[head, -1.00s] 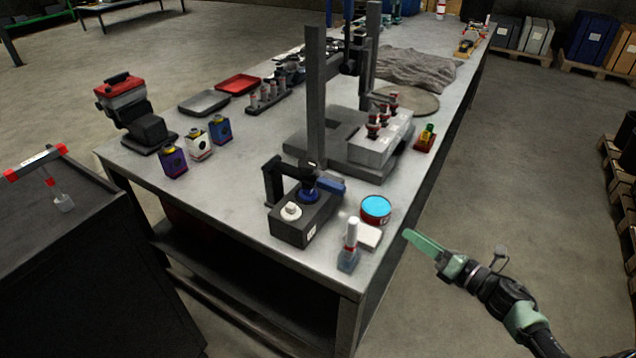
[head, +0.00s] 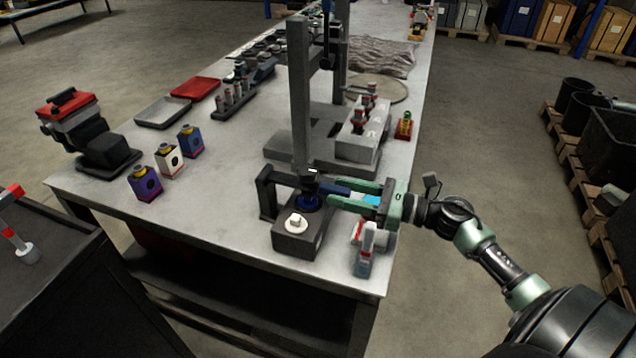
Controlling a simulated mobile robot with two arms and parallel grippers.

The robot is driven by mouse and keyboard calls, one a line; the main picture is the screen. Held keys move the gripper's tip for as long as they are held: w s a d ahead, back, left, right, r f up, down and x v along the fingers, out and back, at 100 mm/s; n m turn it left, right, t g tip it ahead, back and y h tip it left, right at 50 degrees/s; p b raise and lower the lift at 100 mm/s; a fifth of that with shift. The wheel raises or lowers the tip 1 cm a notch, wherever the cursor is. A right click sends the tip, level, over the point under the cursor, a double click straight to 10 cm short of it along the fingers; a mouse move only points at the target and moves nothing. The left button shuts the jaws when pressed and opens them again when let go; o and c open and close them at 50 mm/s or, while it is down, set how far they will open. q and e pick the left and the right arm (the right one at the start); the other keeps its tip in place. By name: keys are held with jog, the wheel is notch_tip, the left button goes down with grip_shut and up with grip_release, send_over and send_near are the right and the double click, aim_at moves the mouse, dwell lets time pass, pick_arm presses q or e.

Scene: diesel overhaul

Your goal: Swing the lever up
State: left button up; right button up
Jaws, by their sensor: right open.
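A dark test fixture (head: 297,240) stands near the bench's front edge, with a black bracket on its left and a white round knob on top. Its lever, with a blue end (head: 336,189), points right from the black top part and lies about level. My right gripper (head: 342,193) is open, its green fingers pointing left at the lever's end. One finger shows behind the lever's end and the other in front. I cannot tell whether either finger touches it. My left gripper is not in view.
A clear bottle (head: 365,255) stands at the front right corner of the bench (head: 225,215). A tall press post (head: 300,95) rises just behind the fixture. Small bottles stand at left.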

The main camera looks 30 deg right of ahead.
aim_at(320, 187)
jog(key=p+x, duration=0.1)
jog(key=x, duration=0.3)
jog(key=shift+w+r, duration=0.1)
jog(key=shift+w+a, duration=0.35)
jog(key=shift+a, duration=0.05)
grip_shut()
dwell(1.0)
